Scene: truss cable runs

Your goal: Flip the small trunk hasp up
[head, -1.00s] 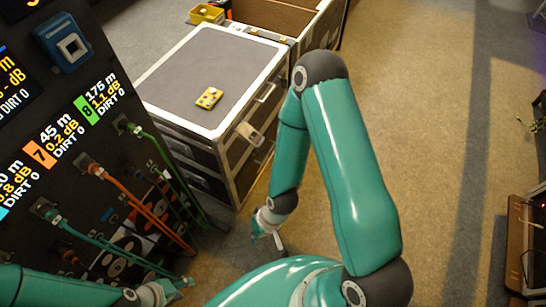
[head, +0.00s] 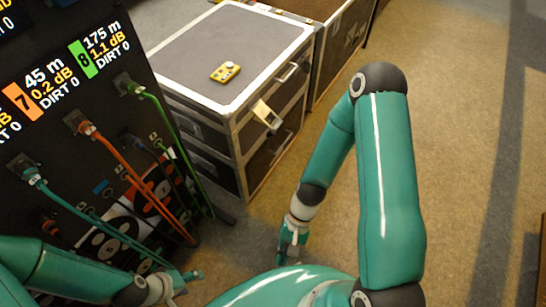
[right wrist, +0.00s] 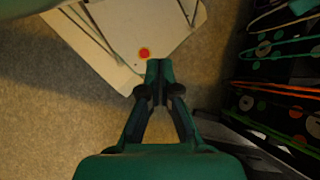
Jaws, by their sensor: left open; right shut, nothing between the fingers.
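The small trunk (head: 205,98) is a grey flight case with metal edges, left of centre in the head view. A pale hasp plate (head: 266,113) juts out from its right-hand side just below the lid edge. I cannot tell its exact angle. My right gripper (head: 289,254) is low over the floor, in front of the trunk and apart from the hasp. In the right wrist view its fingers (right wrist: 160,75) are shut and empty. My left gripper (head: 190,276) is at the lower left near the cables, open and empty.
A yellow box with knobs (head: 226,72) lies on the trunk lid. A dark panel (head: 60,130) with green and orange cables stands at the left. Another case (head: 340,45) is behind the trunk. Carpet (head: 460,150) is clear at the right. Pale panels with a red dot (right wrist: 144,53) lie beyond my right fingers.

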